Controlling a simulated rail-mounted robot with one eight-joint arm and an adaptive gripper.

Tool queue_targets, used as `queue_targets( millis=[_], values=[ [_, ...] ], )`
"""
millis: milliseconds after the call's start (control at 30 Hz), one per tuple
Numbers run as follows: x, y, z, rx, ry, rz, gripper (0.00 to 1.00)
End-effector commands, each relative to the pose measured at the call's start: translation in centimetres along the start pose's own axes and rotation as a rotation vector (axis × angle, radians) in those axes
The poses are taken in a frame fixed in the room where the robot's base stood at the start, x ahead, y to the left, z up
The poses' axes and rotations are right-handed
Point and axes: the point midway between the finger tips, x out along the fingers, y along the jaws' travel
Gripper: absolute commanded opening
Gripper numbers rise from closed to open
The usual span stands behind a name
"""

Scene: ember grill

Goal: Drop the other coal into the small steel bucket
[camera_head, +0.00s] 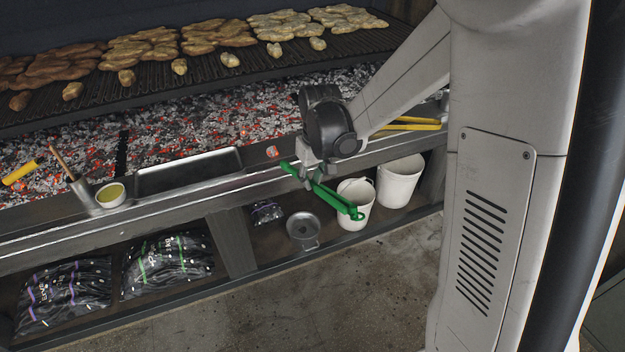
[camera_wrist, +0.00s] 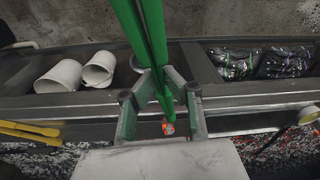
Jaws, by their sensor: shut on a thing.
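My gripper (camera_head: 308,176) is shut on long green tongs (camera_head: 338,200), above the front ledge of the grill. The tongs also show in the wrist view (camera_wrist: 158,45), passing between the fingers. A glowing orange-red coal (camera_wrist: 168,129) shows right at the tongs' tip. It also shows in the head view (camera_head: 272,152), in line with the tip; whether it is gripped is hard to tell. A small grey metal vessel (camera_head: 302,228), seemingly the small steel bucket, stands on the lower shelf, below and left of my gripper. Its inside is not clear.
Two white buckets (camera_head: 356,204) (camera_head: 400,181) stand on the lower shelf to the right. Dark bags (camera_head: 165,266) lie at left. A tray (camera_head: 188,172) and a sauce bowl (camera_head: 110,194) sit along the ledge. Burning coals (camera_head: 200,125) fill the bed behind; food lies on the grate.

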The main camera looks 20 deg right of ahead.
Motion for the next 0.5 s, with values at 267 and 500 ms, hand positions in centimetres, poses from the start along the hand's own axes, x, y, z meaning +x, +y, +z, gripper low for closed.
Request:
queue_targets(
  millis=[267,500],
  values=[
    [1.8,0.3,-2.1,0.0,0.0,0.0,0.0],
    [3.1,0.7,-4.2,0.0,0.0,0.0,0.0]
  ],
)
